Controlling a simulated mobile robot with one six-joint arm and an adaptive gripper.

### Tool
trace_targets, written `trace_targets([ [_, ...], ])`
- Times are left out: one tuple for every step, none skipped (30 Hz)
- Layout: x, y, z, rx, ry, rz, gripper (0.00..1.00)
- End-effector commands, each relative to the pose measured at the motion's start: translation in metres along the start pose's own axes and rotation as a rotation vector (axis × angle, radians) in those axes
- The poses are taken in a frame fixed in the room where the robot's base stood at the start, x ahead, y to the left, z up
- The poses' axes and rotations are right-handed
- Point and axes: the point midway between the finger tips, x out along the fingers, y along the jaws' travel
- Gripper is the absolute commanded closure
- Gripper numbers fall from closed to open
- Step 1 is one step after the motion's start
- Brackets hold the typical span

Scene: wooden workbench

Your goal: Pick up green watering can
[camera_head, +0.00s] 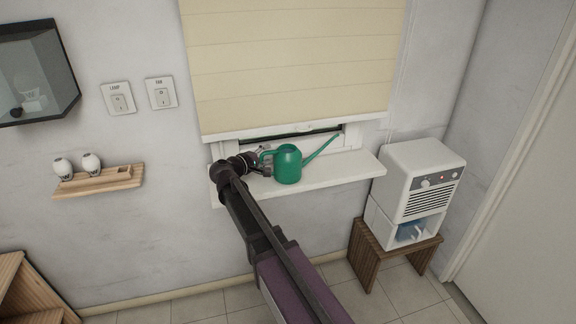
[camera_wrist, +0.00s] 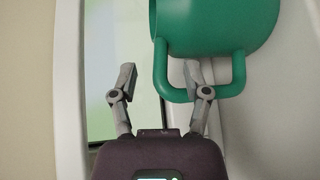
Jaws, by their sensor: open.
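The green watering can (camera_head: 288,166) stands upright on the white windowsill, its spout pointing up to the right and its handle on the left. My gripper (camera_head: 262,162) is at the handle side of the can, partly hidden by my arm. In the wrist view the can (camera_wrist: 220,28) fills the upper right, with its looped handle (camera_wrist: 161,72) toward me. My gripper (camera_wrist: 160,76) is open. One side of the handle loop appears between the two fingers, and the right finger overlaps the loop's opening. Whether a finger touches the handle, I cannot tell.
The windowsill (camera_head: 338,172) is narrow, under a lowered cream blind (camera_head: 295,65). A white appliance (camera_head: 420,180) stands on a wooden stool (camera_head: 362,262) to the right. A small wooden shelf (camera_head: 100,183) with two white shakers is on the left wall. The sill right of the can is clear.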

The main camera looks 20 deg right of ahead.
Motion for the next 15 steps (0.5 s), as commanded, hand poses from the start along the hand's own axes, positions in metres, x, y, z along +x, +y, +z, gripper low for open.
trace_targets([
  [0.007, -0.001, -0.001, 0.000, -0.002, 0.000, 0.39],
  [0.010, -0.001, -0.001, 0.000, -0.001, 0.000, 0.39],
  [0.013, -0.001, -0.001, 0.000, 0.000, 0.000, 0.39],
  [0.015, -0.001, -0.001, 0.000, 0.001, 0.000, 0.39],
  [0.017, -0.001, -0.001, 0.000, 0.001, 0.000, 0.39],
  [0.019, 0.000, -0.001, 0.000, 0.000, 0.000, 0.39],
  [0.020, 0.000, -0.001, 0.000, 0.000, 0.000, 0.39],
  [0.021, 0.000, -0.001, 0.000, 0.000, 0.000, 0.39],
  [0.021, 0.000, 0.000, 0.000, 0.001, 0.000, 0.39],
  [0.021, 0.000, 0.000, 0.000, 0.001, 0.000, 0.39],
  [0.021, 0.000, 0.000, 0.000, 0.001, 0.000, 0.39],
  [0.021, 0.000, 0.000, 0.000, 0.001, 0.000, 0.39],
  [0.021, 0.000, 0.000, 0.000, 0.001, 0.000, 0.39],
  [0.021, 0.000, 0.000, 0.000, 0.001, 0.000, 0.39],
  [0.021, 0.000, 0.000, 0.000, 0.001, 0.000, 0.39],
])
